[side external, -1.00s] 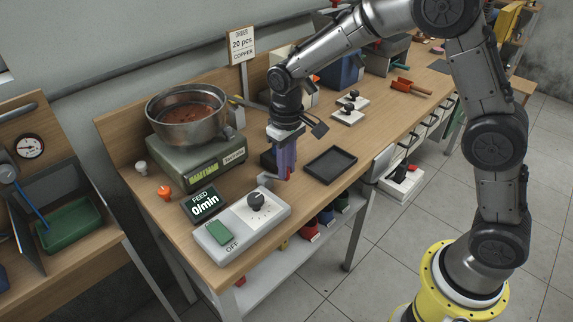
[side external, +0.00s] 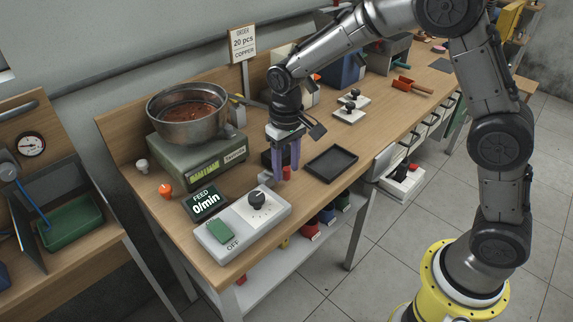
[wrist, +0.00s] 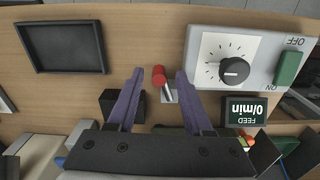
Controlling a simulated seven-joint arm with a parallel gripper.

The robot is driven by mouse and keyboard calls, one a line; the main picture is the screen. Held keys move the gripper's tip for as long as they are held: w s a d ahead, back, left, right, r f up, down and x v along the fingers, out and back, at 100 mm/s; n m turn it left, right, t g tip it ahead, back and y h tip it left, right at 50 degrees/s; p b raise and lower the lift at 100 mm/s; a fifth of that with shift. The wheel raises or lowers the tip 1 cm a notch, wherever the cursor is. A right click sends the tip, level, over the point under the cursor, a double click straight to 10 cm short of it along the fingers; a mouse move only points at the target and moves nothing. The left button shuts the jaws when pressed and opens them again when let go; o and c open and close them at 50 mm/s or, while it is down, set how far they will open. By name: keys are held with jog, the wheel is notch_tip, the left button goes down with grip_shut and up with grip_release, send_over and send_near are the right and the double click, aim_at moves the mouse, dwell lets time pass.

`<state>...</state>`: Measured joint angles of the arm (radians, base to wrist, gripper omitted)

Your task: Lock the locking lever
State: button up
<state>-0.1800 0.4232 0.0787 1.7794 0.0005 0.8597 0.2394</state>
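The locking lever has a red knob (wrist: 159,76) on a short metal arm. It stands on a small grey metal mount on the bench, next to the control box. In the wrist view my gripper (wrist: 160,72) has its two purple fingers spread, one on each side of the red knob, with a gap on both sides. In the side view my gripper (side external: 287,174) points down over the bench. The red knob (side external: 287,173) shows between its fingers, and the rest of the lever is mostly hidden by the fingers.
The control box (side external: 224,252) has a dial and a green switch and stands close on one side. The feed display (side external: 204,203) is beside it. An empty black tray (side external: 331,165) lies on the other side. A metal bowl (side external: 188,130) sits on a green-grey base behind.

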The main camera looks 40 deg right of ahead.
aim_at(287, 169)
notch_tip(287, 169, up, 14)
dwell(0.6)
jog(key=shift+f, duration=0.1)
jog(key=s+d+r+t, duration=0.5)
jog(key=s+r, duration=0.4)
jog(key=s, duration=0.5)
jog(key=s+d+f, duration=0.2)
jog(key=s+f, duration=0.6)
jog(key=s, duration=0.3)
jog(key=shift+s+d+f+n+t, duration=0.25)
jog(key=shift+s+d+n+t, duration=0.05)
jog(key=shift+s+d, duration=0.1)
